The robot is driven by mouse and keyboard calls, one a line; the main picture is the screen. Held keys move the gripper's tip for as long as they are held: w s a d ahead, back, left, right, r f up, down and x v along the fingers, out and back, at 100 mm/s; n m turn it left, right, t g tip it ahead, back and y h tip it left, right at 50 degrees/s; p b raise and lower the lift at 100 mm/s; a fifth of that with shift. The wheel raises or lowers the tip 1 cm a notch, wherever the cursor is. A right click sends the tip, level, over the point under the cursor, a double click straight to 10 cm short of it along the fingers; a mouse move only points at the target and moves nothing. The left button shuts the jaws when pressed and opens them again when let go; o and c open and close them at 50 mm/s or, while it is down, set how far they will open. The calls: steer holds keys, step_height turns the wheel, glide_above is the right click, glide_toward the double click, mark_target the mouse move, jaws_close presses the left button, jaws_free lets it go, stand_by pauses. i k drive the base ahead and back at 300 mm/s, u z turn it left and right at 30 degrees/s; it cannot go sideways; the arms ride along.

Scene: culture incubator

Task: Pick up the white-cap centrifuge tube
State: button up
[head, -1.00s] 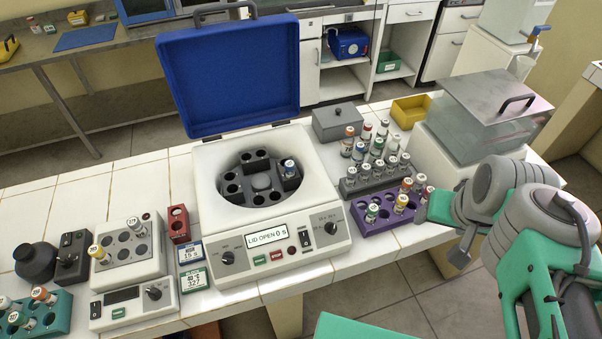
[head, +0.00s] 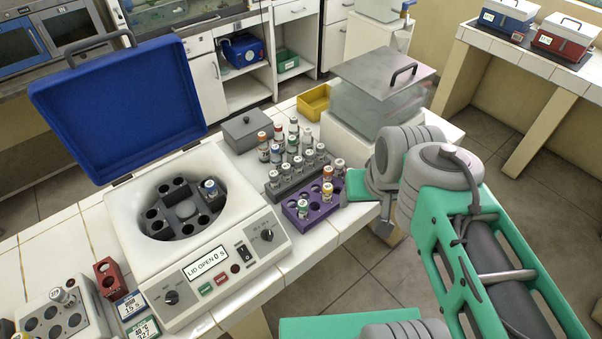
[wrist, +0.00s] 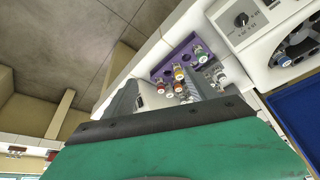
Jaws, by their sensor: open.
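Several white-cap centrifuge tubes (head: 297,167) stand upright in a grey rack (head: 272,190) right of the centrifuge. Another pale-capped tube (head: 60,296) stands in the block at lower left. I cannot tell which tube is meant. In the wrist view a white-capped tube (wrist: 220,77) shows beside the purple rack (wrist: 160,73), and my gripper partly covers the grey rack. My gripper (wrist: 152,106) is open, with its grey and black parts in front of the racks.
The centrifuge (head: 120,215) stands with its blue lid (head: 115,110) open and a blue-capped tube (head: 210,188) inside. The purple rack (head: 290,208) holds coloured-cap tubes. A grey box (head: 247,132), a yellow bin (head: 313,102) and a clear lidded tank (head: 375,95) stand behind.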

mark_target(340, 163)
steer(key=u, duration=3.95)
steer(key=k, duration=0.6)
steer(key=z, duration=1.25)
